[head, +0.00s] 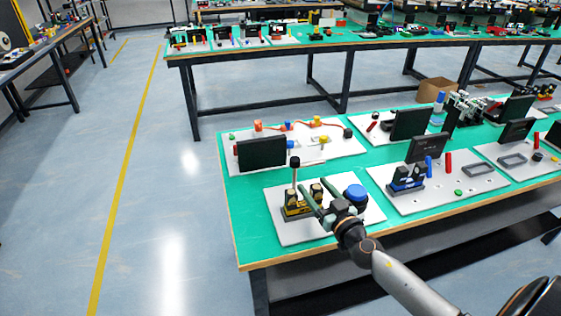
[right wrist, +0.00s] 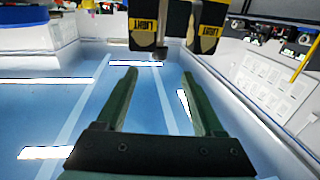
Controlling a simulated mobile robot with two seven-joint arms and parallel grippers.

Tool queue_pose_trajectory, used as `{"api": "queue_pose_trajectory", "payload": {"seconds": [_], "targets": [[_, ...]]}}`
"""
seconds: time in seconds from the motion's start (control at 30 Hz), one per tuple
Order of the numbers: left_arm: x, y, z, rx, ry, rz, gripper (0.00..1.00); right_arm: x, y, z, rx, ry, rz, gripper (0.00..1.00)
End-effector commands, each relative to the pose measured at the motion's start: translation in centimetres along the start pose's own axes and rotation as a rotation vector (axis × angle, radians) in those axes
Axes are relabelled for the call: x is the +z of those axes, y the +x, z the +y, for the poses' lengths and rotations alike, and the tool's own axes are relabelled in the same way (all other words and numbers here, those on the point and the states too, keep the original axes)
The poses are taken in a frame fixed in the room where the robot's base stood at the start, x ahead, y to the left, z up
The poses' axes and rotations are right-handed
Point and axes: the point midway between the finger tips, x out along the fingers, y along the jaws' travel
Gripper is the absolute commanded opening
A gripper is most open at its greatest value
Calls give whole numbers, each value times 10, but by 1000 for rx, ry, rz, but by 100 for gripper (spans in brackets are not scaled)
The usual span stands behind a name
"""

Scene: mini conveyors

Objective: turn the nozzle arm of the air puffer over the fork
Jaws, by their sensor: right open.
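A black and yellow fork-like device (head: 292,211) stands on a white board (head: 290,235) at the near left of the green table. Its two blocks with yellow "LIGHT" labels show at the top of the right wrist view (right wrist: 143,25). A pale upright post with a black knob (head: 295,162) rises at its left end, and a blue round part (head: 355,193) is to its right. I cannot tell which part is the air puffer's nozzle arm. My right gripper (head: 314,187) is open, fingers beside the fork; it is also in the wrist view (right wrist: 158,73), with nothing between its fingers. My left gripper is out of view.
A black panel (head: 262,153) stands on the board behind. To the right, another white board (head: 425,200) holds a blue and black device (head: 406,180) and a red upright part (head: 448,162). Floor (head: 170,220) is clear left of the table.

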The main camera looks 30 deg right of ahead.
Motion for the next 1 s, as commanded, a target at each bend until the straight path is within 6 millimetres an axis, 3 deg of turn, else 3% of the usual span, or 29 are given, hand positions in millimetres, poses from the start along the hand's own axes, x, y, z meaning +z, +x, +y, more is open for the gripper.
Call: {"api": "queue_pose_trajectory", "payload": {"seconds": [0.17,0.7,1.0], "targets": [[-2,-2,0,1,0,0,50,-2,15,0,0,0,3,70],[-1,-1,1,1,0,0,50,0,98,0,0,-1,2,70],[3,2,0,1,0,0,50,0,122,0,0,0,0,70]]}}
